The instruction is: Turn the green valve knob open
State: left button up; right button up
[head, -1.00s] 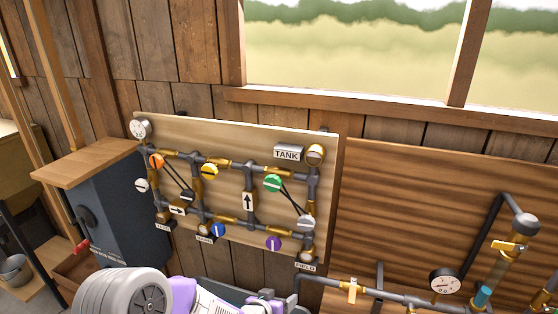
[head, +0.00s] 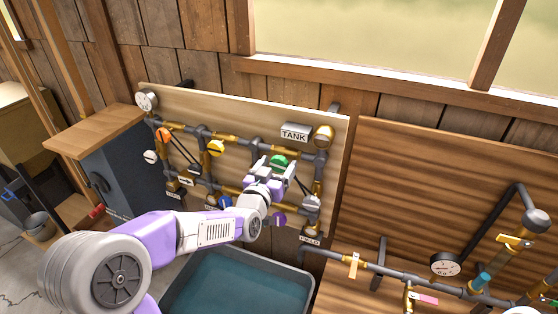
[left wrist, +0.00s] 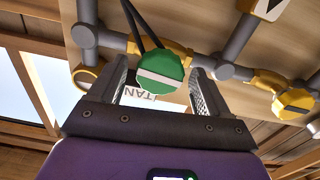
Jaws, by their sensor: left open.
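The green valve knob (head: 279,161) sits on the pipework of the wooden panel, below and left of the TANK sign (head: 295,132). My left gripper (head: 277,170) is at the knob, open, and its fingers partly cover the knob in the head view. In the left wrist view the green knob (left wrist: 160,73), with a white bar across its face, shows between the two open fingers (left wrist: 160,92). There is a gap on each side, and I see no grip on it. My right gripper does not show.
Orange (head: 163,135), yellow (head: 216,148), blue (head: 225,202) and purple (head: 279,219) knobs share the panel. A grey basin (head: 298,275) lies below it. More pipes with a gauge (head: 445,264) run at the right.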

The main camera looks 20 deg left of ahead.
pick_arm(q)
jog(key=shift+w, duration=0.75)
jog(key=shift+c, duration=0.4)
jog(key=c, duration=0.9)
jog(key=shift+f+n+b, duration=0.1)
jog(key=shift+n+b, duration=0.5)
jog(key=shift+b, duration=0.45)
jog(key=shift+c, duration=0.2)
jog(key=o, duration=1)
